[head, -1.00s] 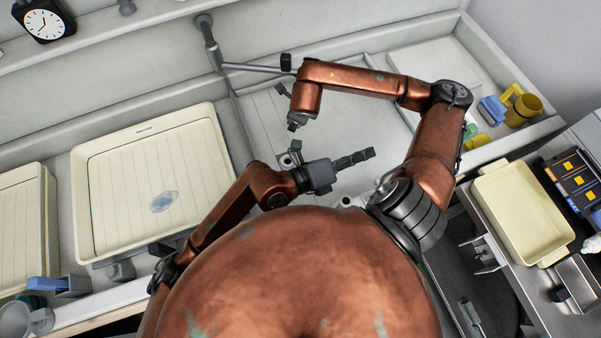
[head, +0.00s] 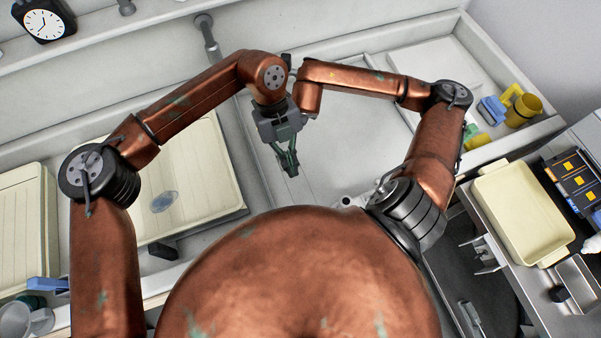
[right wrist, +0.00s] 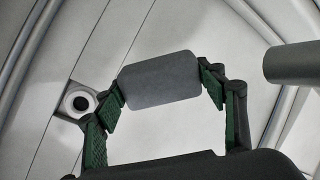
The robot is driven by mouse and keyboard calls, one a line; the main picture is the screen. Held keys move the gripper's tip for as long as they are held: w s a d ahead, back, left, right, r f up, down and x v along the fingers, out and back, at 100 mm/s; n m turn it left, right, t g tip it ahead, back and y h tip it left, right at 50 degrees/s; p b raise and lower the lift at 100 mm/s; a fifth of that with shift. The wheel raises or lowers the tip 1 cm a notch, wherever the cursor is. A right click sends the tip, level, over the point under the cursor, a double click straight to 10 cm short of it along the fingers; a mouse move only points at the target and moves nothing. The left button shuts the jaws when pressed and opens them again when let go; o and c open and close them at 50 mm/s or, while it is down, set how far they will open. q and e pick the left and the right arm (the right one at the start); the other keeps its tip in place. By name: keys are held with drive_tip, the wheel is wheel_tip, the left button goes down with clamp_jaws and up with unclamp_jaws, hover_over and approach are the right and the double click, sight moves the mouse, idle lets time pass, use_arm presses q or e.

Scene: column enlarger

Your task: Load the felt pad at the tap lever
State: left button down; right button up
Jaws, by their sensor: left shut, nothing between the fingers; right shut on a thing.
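My right gripper (right wrist: 160,88) is shut on a flat grey piece with rounded corners, which looks like the felt pad (right wrist: 160,78); its fingertips grip it at both ends. In the head view the right gripper and pad are hidden behind my left arm. The tap's upright post (head: 209,40) shows at the back of the sink; its arm and lever are mostly hidden by my left arm. A thick grey bar (right wrist: 292,62), possibly part of the tap, is at the right of the right wrist view, apart from the pad. My left gripper (head: 291,172) is shut and empty, pointing down over the sink.
A drain hole (right wrist: 81,102) lies in the sink floor (head: 345,170). A cream tray (head: 215,190) is on the left, partly behind my left arm. A yellow cup (head: 524,110) and blue brush (head: 492,109) stand at the right; another cream tray (head: 525,215) is below them.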

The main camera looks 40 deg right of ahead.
sight(305, 216)
use_arm(q)
drive_tip(key=s+a+f, duration=0.3)
drive_tip(key=s+f, duration=0.4)
drive_tip(key=f, duration=0.2)
drive_tip(key=shift+y, duration=0.3)
drive_tip(key=shift+s+d, duration=0.1)
drive_tip(key=shift+s+m+t, duration=0.3)
drive_tip(key=shift+s+m, duration=0.3)
drive_tip(key=shift+s, duration=0.15)
drive_tip(key=shift+s+d, duration=0.15)
drive_tip(key=shift+s, duration=0.1)
drive_tip(key=shift+w, duration=0.15)
